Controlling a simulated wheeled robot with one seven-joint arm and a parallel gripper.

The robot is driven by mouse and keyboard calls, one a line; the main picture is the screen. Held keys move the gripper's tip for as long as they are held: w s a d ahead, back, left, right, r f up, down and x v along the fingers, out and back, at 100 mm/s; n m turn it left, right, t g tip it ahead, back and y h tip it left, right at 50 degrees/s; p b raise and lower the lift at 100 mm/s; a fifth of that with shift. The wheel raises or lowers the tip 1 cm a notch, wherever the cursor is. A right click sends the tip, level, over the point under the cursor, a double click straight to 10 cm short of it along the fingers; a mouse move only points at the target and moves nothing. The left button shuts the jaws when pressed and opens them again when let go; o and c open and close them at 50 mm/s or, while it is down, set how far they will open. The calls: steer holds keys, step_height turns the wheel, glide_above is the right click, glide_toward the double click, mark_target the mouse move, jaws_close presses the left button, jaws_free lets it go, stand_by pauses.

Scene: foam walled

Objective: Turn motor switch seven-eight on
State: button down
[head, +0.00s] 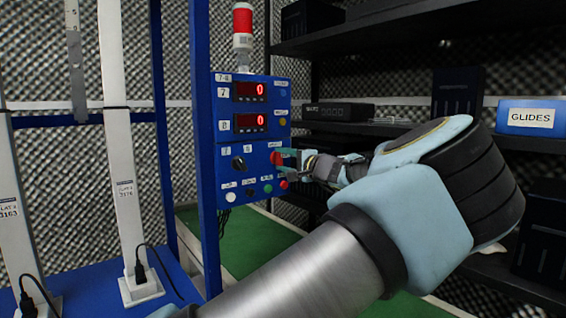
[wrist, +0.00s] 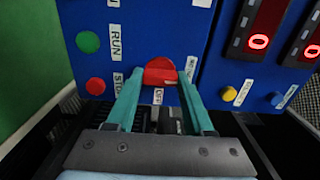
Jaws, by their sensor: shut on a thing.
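The blue control panel (head: 238,100) carries a "7-8" label and two red displays reading 0. The red motor switch (head: 275,158) is on the panel's right side, partly covered by my gripper (head: 289,158). In the wrist view the round red switch (wrist: 160,72) has a raised grip, with an "OFF" label (wrist: 158,95) beside it. The teal fingers of my gripper (wrist: 161,80) stand on both sides of the switch, shut on it. I cannot tell clearly which position the switch points to.
A black selector knob (head: 238,163) is left of the switch. A green button (wrist: 88,42) labelled RUN and a red stop button (wrist: 95,86) are close by. A red beacon (head: 242,20) tops the panel. Dark shelves with a GLIDES box (head: 530,118) stand at right.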

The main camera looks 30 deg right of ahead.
steer(key=shift+f, duration=0.1)
steer(key=shift+c, duration=1.4)
jaws_free()
steer(key=s+d, duration=0.2)
steer(key=s, duration=0.8)
steer(key=shift+s+p, duration=0.3)
steer(key=shift+p, duration=0.1)
